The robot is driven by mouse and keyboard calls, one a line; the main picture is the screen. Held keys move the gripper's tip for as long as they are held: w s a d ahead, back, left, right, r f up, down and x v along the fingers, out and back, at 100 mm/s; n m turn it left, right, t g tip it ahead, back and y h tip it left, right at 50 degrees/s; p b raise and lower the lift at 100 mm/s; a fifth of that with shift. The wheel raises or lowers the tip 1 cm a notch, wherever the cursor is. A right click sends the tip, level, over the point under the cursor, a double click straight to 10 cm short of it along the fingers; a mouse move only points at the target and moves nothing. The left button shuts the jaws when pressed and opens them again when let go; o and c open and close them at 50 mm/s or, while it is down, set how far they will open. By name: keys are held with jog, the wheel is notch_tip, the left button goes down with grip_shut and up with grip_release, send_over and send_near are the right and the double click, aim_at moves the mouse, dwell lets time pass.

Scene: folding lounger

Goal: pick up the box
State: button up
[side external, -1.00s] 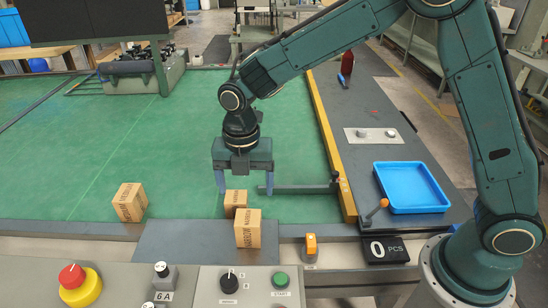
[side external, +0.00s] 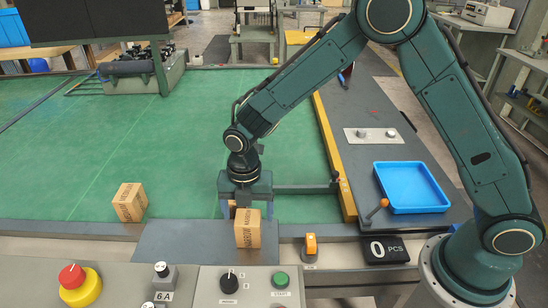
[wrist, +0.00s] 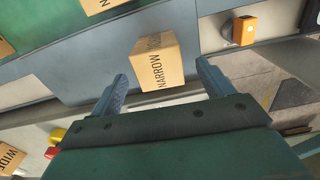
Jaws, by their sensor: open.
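A tan cardboard box (side external: 248,230) with dark lettering stands on the dark plate at the front. A second tan box (side external: 232,208) shows only as a sliver behind it, mostly hidden by my gripper (side external: 246,203). A third box (side external: 129,203) stands on the green mat to the left. My gripper is open and points down just behind the front box.
A blue tray (side external: 412,188) lies on the grey bench at right. An orange sensor (side external: 310,243) stands right of the front box. A control panel with a red button (side external: 73,274) runs along the front. The green mat (side external: 90,160) is mostly clear.

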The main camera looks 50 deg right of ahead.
aim_at(248, 217)
jog(key=shift+f, duration=2.4)
jog(key=c, duration=1.2)
jog(key=shift+o, duration=0.2)
jog(key=shift+w+r, duration=0.1)
jog(key=shift+r, duration=0.05)
notch_tip(248, 217, up, 20)
jog(key=shift+f, duration=0.2)
